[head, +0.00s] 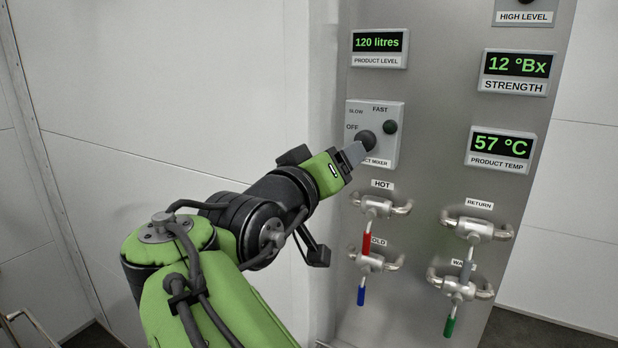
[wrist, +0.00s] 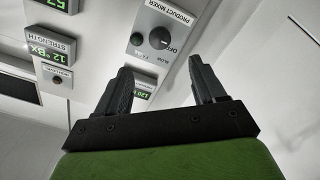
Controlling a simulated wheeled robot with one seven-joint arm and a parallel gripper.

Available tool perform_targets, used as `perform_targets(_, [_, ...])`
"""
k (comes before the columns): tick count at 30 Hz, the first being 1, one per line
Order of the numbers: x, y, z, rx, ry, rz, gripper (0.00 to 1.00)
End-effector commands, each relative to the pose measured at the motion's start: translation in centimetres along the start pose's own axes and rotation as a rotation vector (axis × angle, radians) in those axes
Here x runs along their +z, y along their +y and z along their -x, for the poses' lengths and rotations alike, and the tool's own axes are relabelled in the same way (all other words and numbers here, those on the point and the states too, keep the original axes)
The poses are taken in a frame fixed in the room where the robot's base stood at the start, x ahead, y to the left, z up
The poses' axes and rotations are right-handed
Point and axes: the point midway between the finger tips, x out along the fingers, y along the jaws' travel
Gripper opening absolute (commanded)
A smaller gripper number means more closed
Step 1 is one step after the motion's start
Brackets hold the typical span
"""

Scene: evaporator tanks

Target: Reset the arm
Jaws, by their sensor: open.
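My gripper (head: 355,153) is at the end of my green and black arm, in front of the product mixer box (head: 393,150). In the wrist view its two dark fingers (wrist: 160,66) are apart with nothing between them. The black mixer knob (head: 367,140) is just beyond the fingertips in the head view, partly covered by them. In the wrist view the knob (wrist: 159,38) lies ahead of the fingers, past the gap between the tips, and looks clear of both. A small dark green button (head: 390,127) sits beside the knob.
The grey panel carries displays for product level (head: 378,42), strength (head: 516,65) and product temp (head: 500,145). Below the mixer are hot (head: 380,206), cold (head: 375,262), return (head: 477,229) and lower right (head: 460,286) valves with protruding handles. White wall space left of the panel is free.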

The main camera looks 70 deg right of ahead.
Motion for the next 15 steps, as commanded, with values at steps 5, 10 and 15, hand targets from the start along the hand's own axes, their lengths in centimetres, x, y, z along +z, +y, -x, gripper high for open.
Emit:
perform_targets(5, [0.0, 0.0, 2.8, 0.000, -0.001, 0.000, 0.69])
perform_targets(10, [0.0, 0.1, 3.3, 0.002, -0.001, 0.000, 0.69])
perform_targets(15, [0.0, 0.1, 3.2, 0.001, -0.002, 0.000, 0.69])
